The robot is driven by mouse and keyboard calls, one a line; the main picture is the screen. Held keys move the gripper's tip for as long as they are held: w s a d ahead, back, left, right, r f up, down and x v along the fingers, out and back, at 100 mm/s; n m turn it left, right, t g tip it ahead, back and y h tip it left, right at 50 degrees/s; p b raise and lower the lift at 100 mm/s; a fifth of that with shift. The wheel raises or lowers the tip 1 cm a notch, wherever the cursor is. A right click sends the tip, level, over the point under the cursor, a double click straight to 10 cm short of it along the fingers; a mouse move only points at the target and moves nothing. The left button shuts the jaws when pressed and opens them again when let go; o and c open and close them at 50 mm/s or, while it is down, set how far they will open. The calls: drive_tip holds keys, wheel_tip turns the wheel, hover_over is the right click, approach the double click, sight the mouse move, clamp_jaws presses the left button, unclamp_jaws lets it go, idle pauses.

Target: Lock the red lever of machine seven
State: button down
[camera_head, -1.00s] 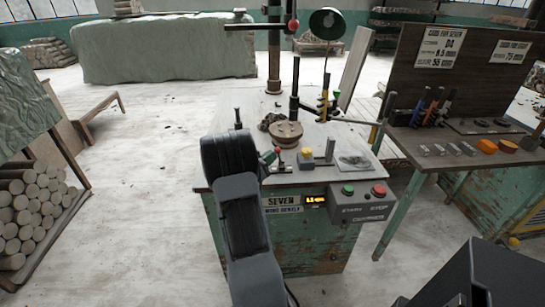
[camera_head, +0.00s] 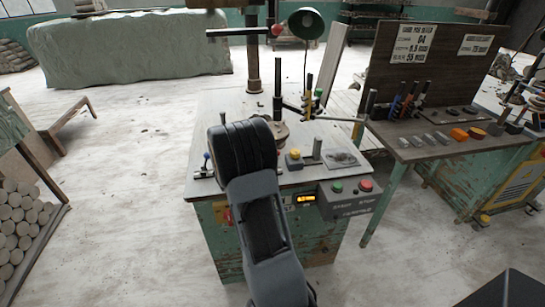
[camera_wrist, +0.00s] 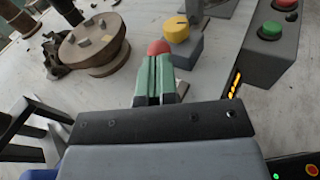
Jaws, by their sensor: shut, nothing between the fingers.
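Machine seven (camera_head: 212,195) is a worn green bench with a pale top. In the wrist view a round red knob (camera_wrist: 159,47) stands just beyond the tips of my gripper (camera_wrist: 158,60). Its shaft is hidden by the fingers, and I cannot tell whether they touch it. My green fingers are shut and empty. In the head view my wrist hides the fingers and this knob. Another red ball (camera_head: 277,30) ends a horizontal bar on the upright column above the bench.
A yellow-topped block (camera_wrist: 178,33) is right of the knob and a round wooden disc (camera_wrist: 92,42) left. The control box (camera_head: 350,201) carries a green button (camera_head: 337,187) and red button (camera_head: 366,185). A blue-knobbed lever (camera_head: 206,157) stands left of my arm.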

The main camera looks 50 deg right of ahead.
drive_tip(key=w+a+r, duration=0.1)
drive_tip(key=a, duration=1.3)
drive_tip(key=shift+r, duration=0.35)
